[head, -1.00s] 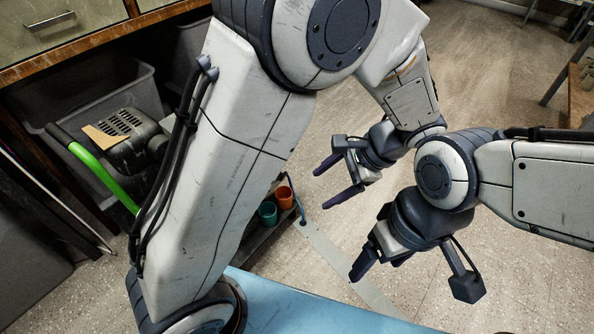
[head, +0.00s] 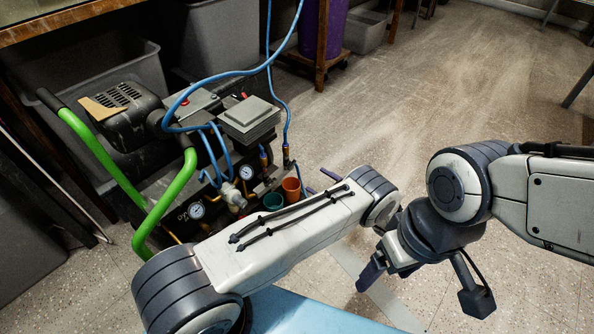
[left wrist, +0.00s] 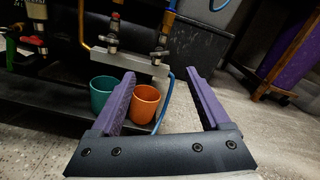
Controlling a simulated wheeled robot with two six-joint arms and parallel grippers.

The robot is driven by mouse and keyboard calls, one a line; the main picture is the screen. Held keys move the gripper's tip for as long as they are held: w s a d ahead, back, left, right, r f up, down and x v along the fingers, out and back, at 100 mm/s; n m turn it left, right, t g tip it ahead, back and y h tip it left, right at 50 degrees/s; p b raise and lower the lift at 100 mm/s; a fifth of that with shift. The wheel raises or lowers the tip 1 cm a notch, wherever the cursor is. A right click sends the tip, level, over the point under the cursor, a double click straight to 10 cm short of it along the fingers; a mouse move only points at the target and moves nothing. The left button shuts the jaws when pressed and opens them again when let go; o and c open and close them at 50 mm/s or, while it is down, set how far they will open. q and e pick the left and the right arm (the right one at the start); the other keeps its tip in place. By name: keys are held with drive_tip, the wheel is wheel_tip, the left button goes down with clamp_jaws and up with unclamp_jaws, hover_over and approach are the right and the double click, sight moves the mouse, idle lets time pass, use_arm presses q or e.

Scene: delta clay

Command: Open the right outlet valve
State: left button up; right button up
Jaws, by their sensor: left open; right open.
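The right outlet valve (left wrist: 160,52) is a small metal fitting on a grey block, with an orange and blue hose rising from it. In the head view the right outlet (head: 287,158) is at the compressor's front right. The left outlet valve (left wrist: 113,32) stands beside it. My left gripper (left wrist: 160,76) is open and empty, its purple fingers pointing toward the block below the right valve. In the head view the left gripper (head: 313,179) is partly hidden behind my forearm. My right gripper (head: 371,272) is open and empty, away from the compressor. The valve's lever position is unclear.
A teal cup (left wrist: 103,95) and an orange cup (left wrist: 144,103) stand under the outlets, close to my left fingers. The compressor has a green handle (head: 168,208), gauges and looping blue hoses (head: 215,75). A purple bin (head: 322,28) is behind. Floor at the right is clear.

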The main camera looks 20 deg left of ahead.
sight(292, 165)
use_arm(q)
drive_tip(key=b+x, duration=0.2)
drive_tip(key=x, duration=0.7)
drive_tip(key=shift+a+b, duration=0.2)
drive_tip(key=shift+b, duration=0.15)
